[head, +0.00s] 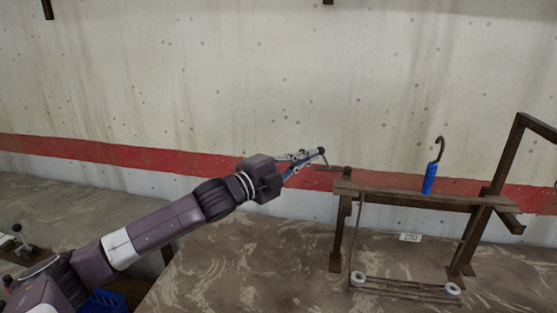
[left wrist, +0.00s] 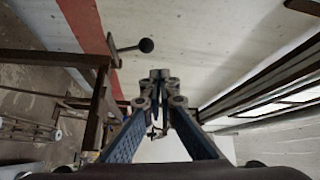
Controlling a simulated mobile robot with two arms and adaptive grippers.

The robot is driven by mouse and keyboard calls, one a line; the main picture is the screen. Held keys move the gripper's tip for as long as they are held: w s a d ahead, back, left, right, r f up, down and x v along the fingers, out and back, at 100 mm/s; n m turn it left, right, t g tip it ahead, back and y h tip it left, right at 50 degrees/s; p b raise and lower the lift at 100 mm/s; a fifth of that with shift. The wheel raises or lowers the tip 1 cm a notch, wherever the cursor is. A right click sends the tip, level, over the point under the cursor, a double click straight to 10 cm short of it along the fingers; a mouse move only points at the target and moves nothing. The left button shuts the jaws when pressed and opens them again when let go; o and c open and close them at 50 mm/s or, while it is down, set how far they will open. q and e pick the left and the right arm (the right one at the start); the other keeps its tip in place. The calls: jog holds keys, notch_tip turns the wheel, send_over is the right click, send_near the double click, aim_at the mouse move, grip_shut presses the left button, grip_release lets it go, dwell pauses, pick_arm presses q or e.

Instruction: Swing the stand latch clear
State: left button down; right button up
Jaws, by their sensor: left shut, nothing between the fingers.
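The stand (head: 400,196) is a brown frame with a top rail, standing on the brown surface at the right of the head view. The latch (head: 328,168) is a thin dark arm at the rail's left end, with a dark round knob. In the left wrist view the latch knob (left wrist: 146,45) shows left of the fingers, apart from them in that picture. My left gripper (head: 312,154) is shut and empty, its tips close to the knob in the head view; whether they touch cannot be told. It also shows in the left wrist view (left wrist: 160,76). My right gripper is out of view.
A blue-handled hook (head: 430,178) stands upright at the rail. A small label (head: 410,237) lies behind the stand, and white-ended rods (head: 405,288) lie low at its front. A concrete wall with a red stripe (head: 90,150) is behind. The surface left of the stand is clear.

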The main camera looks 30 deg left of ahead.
pick_arm(q)
jog(key=s+a+f+b, duration=0.1)
jog(key=s+a+b, duration=0.1)
jog(key=a, duration=0.5)
jog(key=shift+a+b, duration=0.15)
jog(key=shift+b, duration=0.45)
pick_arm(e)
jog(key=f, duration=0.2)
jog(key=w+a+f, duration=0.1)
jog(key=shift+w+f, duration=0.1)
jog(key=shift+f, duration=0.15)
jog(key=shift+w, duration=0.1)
